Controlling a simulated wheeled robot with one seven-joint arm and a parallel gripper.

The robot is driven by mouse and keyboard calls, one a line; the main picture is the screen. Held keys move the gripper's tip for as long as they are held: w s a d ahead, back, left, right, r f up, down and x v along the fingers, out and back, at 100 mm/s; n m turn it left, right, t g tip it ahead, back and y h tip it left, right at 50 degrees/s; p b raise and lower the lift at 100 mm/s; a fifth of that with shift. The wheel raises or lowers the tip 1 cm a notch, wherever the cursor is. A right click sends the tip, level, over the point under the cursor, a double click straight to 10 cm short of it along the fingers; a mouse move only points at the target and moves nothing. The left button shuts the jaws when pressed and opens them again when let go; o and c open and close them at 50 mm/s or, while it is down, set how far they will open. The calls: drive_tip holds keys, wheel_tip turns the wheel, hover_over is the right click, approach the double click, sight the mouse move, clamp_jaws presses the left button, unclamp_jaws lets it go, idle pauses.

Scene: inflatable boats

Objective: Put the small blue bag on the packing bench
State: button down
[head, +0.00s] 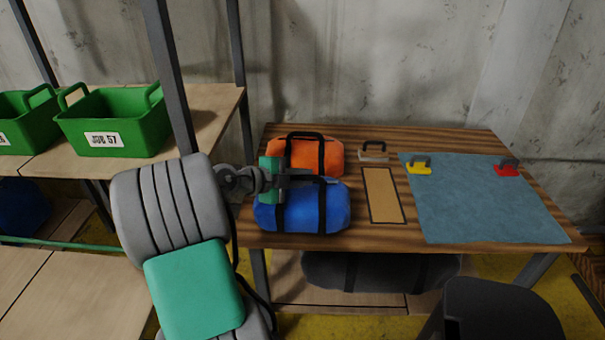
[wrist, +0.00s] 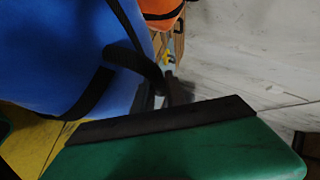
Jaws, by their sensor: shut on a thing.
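The small blue bag (head: 305,212) with black straps is at the front left of the wooden packing bench (head: 375,239) in the head view. My gripper (head: 295,178) is at the top of the bag, shut on its black handle. The bag also fills the upper left of the wrist view (wrist: 60,50), with its dark strap running to the jaws. The head view does not show clearly whether the bag's underside touches the bench top. My gripper and forearm hide part of its upper left.
An orange bag (head: 310,155) stands directly behind the blue bag. A tan panel (head: 382,195), a blue-grey mat (head: 480,205) and yellow (head: 419,168) and red (head: 507,169) clamp-like items lie rightward. Green crates (head: 115,130) sit on the left shelf. A dark bag (head: 380,272) lies below.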

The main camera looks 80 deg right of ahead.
drive_tip(key=c, duration=1.7)
unclamp_jaws()
drive_tip(key=shift+f, duration=0.3)
drive_tip(key=o, duration=0.3)
drive_tip(key=shift+o, duration=0.2)
drive_tip(key=shift+r, duration=0.1)
